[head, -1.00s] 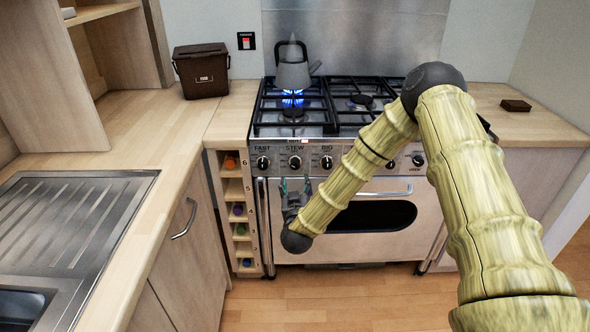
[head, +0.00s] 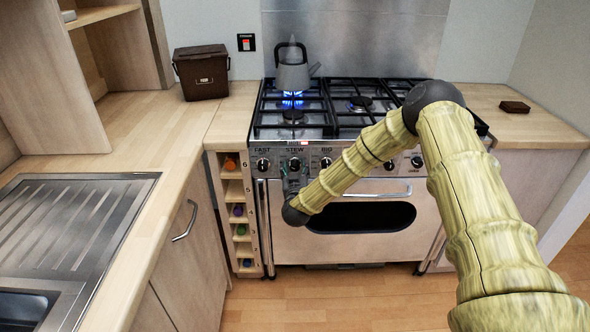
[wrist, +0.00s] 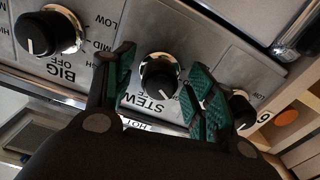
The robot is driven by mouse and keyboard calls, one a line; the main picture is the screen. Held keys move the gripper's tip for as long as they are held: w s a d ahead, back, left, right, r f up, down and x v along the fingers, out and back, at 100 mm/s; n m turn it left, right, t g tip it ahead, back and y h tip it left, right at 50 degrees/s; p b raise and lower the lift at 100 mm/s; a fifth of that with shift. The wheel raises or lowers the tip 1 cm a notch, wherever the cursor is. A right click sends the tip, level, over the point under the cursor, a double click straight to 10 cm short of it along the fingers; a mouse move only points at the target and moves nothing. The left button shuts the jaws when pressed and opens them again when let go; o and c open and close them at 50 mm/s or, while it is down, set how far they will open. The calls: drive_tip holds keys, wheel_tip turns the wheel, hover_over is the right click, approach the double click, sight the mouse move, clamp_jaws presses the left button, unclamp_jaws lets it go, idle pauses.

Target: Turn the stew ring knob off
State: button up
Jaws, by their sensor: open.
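The stew knob (wrist: 158,77) is round and black with a silver base, above the STEW label in the wrist view. It also shows on the front panel in the head view (head: 294,163). My gripper (wrist: 163,66) is open, with one green-padded finger on each side of the knob in the picture. I cannot tell whether the pads touch it. In the head view my gripper (head: 293,182) is just below and in front of the knob.
The big knob (wrist: 48,33) and the fast knob (wrist: 241,108) flank the stew knob closely. A grey kettle (head: 292,72) stands over a blue flame (head: 292,98). The oven handle (head: 378,194) juts out below the panel.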

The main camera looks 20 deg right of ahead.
drive_tip(key=c, duration=1)
drive_tip(key=shift+f+m+b, duration=0.15)
drive_tip(key=shift+m+b, duration=0.15)
drive_tip(key=shift+b, duration=0.05)
drive_tip(key=shift+m+b, duration=0.5)
drive_tip(key=shift+m, duration=0.1)
drive_tip(key=m+b, duration=0.3)
drive_tip(key=m, duration=0.1)
drive_tip(key=shift+f, duration=0.1)
drive_tip(key=m+b, duration=0.3)
drive_tip(key=m, duration=0.3)
drive_tip(key=shift+a+b, duration=0.1)
drive_tip(key=shift+b, duration=0.25)
drive_tip(key=shift+r, duration=0.2)
